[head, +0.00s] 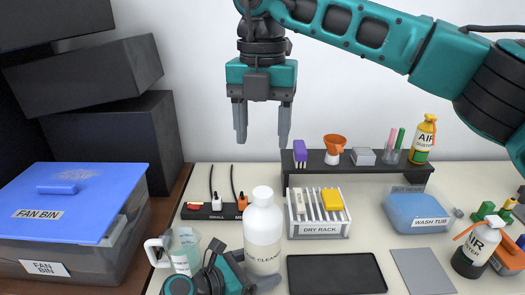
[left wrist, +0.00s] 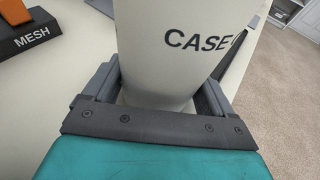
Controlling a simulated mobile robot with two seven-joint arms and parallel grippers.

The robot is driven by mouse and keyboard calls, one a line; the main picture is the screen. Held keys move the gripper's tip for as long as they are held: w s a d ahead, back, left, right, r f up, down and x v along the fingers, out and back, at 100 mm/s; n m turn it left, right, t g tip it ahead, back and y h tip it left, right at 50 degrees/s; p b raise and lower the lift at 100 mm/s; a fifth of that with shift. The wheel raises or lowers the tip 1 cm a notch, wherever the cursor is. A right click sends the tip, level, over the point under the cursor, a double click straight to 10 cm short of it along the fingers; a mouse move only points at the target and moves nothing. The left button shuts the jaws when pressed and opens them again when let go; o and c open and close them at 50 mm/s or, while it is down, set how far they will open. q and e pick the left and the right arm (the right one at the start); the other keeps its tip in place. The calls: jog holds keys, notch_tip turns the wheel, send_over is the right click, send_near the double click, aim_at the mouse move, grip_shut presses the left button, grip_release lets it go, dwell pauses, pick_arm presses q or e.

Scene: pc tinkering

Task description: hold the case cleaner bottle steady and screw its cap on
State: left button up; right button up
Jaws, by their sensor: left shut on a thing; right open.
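The case cleaner bottle (head: 263,238) stands upright on the table in the head view, white with dark lettering. A white cap-like top (head: 262,193) shows on its neck; I cannot tell how tightly it sits. My left gripper (head: 252,275) is shut around the bottle's lower body. In the left wrist view the bottle (left wrist: 170,45), lettered "CASE", stands between the left gripper's fingers (left wrist: 160,95). My right gripper (head: 262,138) is open and empty, pointing down well above the bottle's top.
A dry rack (head: 318,229) and a black tray (head: 336,274) lie right of the bottle. A dark riser shelf (head: 365,172) stands behind.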

pick_arm(q)
jog(key=o, duration=1)
jog(key=shift+c, duration=0.2)
pick_arm(e)
notch_tip(320, 180, up, 7)
pick_arm(q)
jog(key=shift+s+a, duration=0.1)
jog(key=shift+a, duration=0.05)
pick_arm(e)
jog(key=shift+f, duration=0.1)
pick_arm(q)
jog(key=v, duration=1.1)
jog(key=shift+s+a+r, duration=0.2)
jog(key=shift+s+r, duration=0.05)
jog(key=shift+a, duration=0.1)
pick_arm(e)
jog(key=shift+a, duration=0.1)
